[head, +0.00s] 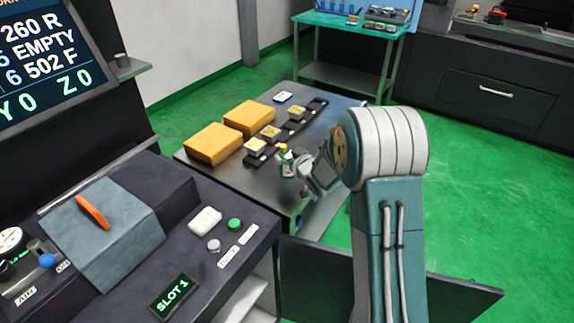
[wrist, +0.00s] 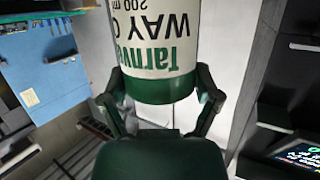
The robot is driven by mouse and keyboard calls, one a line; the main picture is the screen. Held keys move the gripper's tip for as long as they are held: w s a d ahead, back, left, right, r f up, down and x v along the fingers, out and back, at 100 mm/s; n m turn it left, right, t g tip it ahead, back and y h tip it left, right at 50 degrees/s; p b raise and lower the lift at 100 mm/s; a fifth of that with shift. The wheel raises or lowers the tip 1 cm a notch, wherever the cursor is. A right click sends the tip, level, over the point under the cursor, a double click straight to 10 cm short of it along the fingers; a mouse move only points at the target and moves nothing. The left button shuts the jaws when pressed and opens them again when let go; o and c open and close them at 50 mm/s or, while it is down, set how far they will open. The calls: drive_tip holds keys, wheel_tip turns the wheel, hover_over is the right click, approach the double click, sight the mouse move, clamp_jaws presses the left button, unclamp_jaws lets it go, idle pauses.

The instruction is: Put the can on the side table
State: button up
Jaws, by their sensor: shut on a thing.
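The can (wrist: 155,45) is white with green lettering and a green band, and it fills the upper middle of the wrist view. Its lettering appears upside down there. My gripper (wrist: 160,97) is shut on it, with one finger on each side of the green band. In the head view my gripper (head: 293,168) is over the right part of a low grey table (head: 230,176), with the can (head: 284,151) small at its tip. I cannot tell whether the can touches that table. A teal-topped table (head: 325,20) stands farther back. The frames do not show which is the side table.
Two yellow blocks (head: 213,143) and a row of small yellow-topped pieces (head: 270,132) on dark holders occupy the grey table. A white-labelled item (head: 283,97) lies at its far end. A dark control console (head: 215,265) is at the near left. Green floor is open to the right.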

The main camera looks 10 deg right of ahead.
sight(286, 166)
drive_tip(key=w+f, duration=0.2)
drive_tip(key=f, duration=0.1)
drive_tip(key=shift+w+f, duration=0.1)
drive_tip(key=shift+w, duration=0.3)
drive_tip(key=shift+w+f, duration=0.15)
drive_tip(key=shift+f, duration=1.55)
drive_tip(key=shift+f, duration=0.1)
drive_tip(key=o, duration=1.1)
